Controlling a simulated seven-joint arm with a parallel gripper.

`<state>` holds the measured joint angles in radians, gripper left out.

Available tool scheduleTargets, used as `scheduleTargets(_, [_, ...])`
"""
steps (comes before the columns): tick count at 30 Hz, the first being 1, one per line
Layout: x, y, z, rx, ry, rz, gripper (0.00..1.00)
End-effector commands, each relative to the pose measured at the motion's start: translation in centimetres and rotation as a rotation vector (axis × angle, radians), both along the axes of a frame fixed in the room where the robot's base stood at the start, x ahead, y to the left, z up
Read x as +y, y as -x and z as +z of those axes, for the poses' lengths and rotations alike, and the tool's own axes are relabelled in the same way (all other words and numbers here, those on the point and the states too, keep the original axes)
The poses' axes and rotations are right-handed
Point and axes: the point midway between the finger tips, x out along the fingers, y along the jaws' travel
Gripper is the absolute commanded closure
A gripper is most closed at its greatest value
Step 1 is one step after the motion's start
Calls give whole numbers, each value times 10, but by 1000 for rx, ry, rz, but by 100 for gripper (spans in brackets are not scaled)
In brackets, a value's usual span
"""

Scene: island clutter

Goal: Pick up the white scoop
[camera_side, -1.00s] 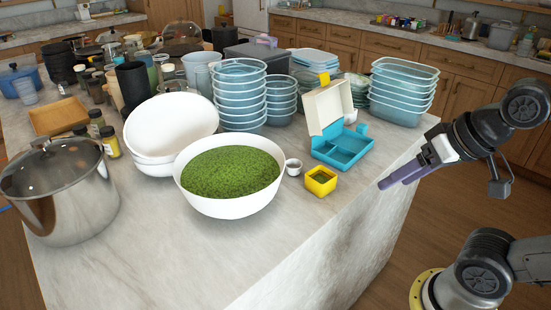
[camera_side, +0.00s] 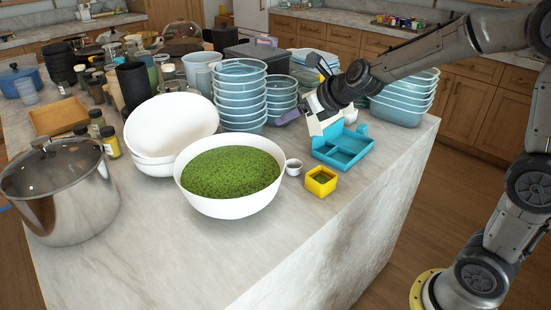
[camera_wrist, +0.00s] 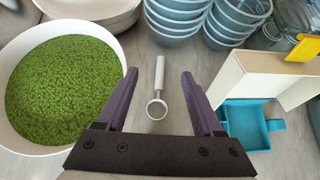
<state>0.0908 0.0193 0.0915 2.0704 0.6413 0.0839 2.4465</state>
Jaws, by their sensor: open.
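The white scoop (camera_wrist: 159,72) lies on the marble counter between my two purple fingers in the wrist view. Its handle points away from my gripper and its small round cup is nearer. In the side view the scoop's cup (camera_side: 293,167) shows just right of the green-filled bowl; its handle is mostly hidden there. My gripper (camera_wrist: 160,74) is open and empty. In the side view my gripper (camera_side: 287,117) is above and behind the scoop, apart from it, in front of the stacked tubs.
A white bowl of green grains (camera_side: 228,205) stands left of the scoop. Stacked blue tubs (camera_side: 240,95) rise behind. The counter's front is clear.

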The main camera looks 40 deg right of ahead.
Motion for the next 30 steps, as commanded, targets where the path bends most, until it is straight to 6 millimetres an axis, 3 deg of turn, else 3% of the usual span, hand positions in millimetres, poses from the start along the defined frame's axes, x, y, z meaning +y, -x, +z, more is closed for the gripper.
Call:
scheduleTargets(1, [-5,-7,-18,34,-9,-14,31])
scheduleTargets(3, [-8,-11,-35,68,-14,-20,31])
scheduleTargets(6, [-10,-12,-51,99,-16,-23,31])
scheduleTargets(20, [-12,-33,-77,109,-16,-24,31])
scheduleTargets(30, [-13,-62,-105,109,-14,-23,31])
